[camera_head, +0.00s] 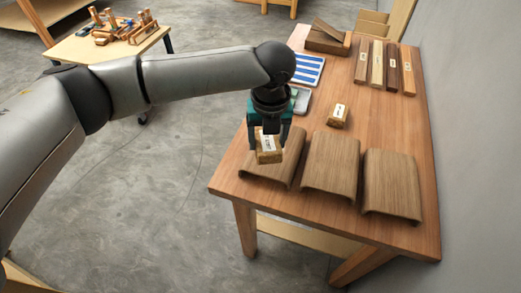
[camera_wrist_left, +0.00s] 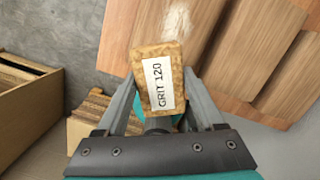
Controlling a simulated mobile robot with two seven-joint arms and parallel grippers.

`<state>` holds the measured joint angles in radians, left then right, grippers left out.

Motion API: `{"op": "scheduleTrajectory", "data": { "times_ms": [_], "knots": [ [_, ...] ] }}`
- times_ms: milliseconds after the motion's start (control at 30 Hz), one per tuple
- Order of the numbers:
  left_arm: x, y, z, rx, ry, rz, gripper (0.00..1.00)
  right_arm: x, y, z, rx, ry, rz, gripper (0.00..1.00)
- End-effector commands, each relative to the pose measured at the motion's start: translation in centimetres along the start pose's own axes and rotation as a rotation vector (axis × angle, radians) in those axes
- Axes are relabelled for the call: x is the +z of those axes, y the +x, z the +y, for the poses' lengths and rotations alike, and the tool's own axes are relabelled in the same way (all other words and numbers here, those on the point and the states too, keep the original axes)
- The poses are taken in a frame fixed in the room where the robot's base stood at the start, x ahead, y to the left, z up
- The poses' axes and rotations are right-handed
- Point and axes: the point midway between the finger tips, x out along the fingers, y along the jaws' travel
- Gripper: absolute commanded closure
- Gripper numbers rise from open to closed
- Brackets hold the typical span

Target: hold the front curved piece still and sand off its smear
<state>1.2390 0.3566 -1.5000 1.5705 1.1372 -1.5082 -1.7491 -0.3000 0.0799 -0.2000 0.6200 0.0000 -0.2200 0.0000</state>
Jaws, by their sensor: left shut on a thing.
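My left gripper (camera_head: 269,128) is shut on a cork-coloured sanding block (camera_head: 268,150). The block's white label reads GRIT 120 in the left wrist view (camera_wrist_left: 157,80). The gripper holds it over the left curved wood piece (camera_head: 277,174), partly covering that piece; I cannot tell whether they touch. A pale smear (camera_wrist_left: 178,20) shows on wood just beyond the block in the wrist view. A middle curved piece (camera_head: 331,165) and a right curved piece (camera_head: 391,185) lie alongside on the table. Which one is the front piece is unclear. My right gripper is not in view.
A second labelled block (camera_head: 339,115) lies behind the curved pieces on the wooden table (camera_head: 310,218). A grey tray (camera_head: 301,100), a blue-striped sheet (camera_head: 308,70) and several wood strips (camera_head: 377,65) are farther back. The table's middle right is clear.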

Motion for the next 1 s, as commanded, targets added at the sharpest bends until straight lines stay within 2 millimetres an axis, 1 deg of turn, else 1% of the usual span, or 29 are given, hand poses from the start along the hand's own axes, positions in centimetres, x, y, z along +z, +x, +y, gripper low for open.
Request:
{"op": "scheduleTrajectory", "data": {
  "times_ms": [100,300,400,533,667,1000],
  "knots": [
    [1.1,-0.6,-0.5,-0.019,0.158,-0.005,0.75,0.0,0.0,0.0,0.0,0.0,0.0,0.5],
    [2.2,-1.1,-1.1,-0.044,0.353,-0.004,0.75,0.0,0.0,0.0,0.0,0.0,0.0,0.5],
    [2.5,-1.3,-1.2,-0.05,0.406,-0.003,0.75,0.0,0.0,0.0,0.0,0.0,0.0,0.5],
    [2.7,-1.2,-1.3,-0.053,0.435,-0.002,0.75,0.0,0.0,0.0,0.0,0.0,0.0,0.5],
    [2.5,-0.3,-1.3,-0.054,0.439,-0.001,0.75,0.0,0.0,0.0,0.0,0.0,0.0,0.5],
    [2.1,3.1,-1.3,-0.052,0.437,0.0,0.75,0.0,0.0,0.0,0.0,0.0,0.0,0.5]
  ]
}}
